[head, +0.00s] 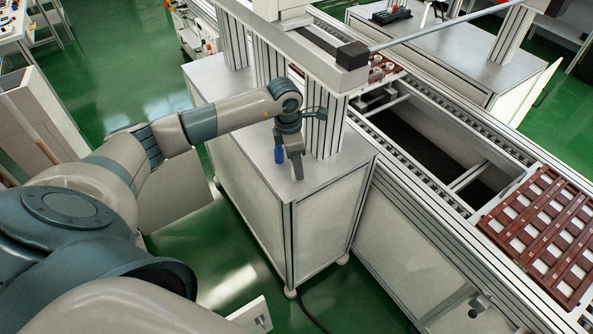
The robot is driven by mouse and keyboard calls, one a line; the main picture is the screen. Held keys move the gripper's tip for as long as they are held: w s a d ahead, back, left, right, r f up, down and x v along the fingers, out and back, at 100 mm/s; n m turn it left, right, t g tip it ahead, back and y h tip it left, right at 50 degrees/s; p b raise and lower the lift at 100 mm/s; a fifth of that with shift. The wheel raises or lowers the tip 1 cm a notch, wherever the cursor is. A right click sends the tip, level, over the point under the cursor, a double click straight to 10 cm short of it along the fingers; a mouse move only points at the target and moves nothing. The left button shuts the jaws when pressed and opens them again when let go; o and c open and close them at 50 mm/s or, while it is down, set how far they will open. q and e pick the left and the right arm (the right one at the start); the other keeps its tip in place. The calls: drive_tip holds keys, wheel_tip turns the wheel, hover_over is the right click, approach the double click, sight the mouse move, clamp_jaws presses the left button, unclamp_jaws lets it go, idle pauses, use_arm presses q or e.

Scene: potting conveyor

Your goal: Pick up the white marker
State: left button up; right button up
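My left gripper (290,162) points down over the metal top (325,172) of a grey cabinet, close to that surface. A dark finger shows. A small upright blue piece (279,155) is directly beside it on the left; I cannot tell whether it is held, or whether it is part of a marker. No white marker can be made out. The small size hides whether the gripper is open or shut. My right gripper is out of view.
Aluminium posts (325,125) rise from the cabinet top just behind the gripper. A conveyor (445,150) runs along the right, with a brown slotted tray (548,225) holding white pieces. A grey overhead beam (300,45) hangs above. Green floor (215,250) is open left of the cabinet.

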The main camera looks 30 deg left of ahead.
use_arm(q)
drive_tip(key=c, duration=1.1)
drive_tip(key=shift+r, duration=0.15)
drive_tip(key=shift+r+b, duration=0.45)
drive_tip(key=shift+r, duration=0.1)
wheel_tip(320, 180, up, 7)
drive_tip(key=b, duration=0.3)
drive_tip(key=shift+r, duration=0.85)
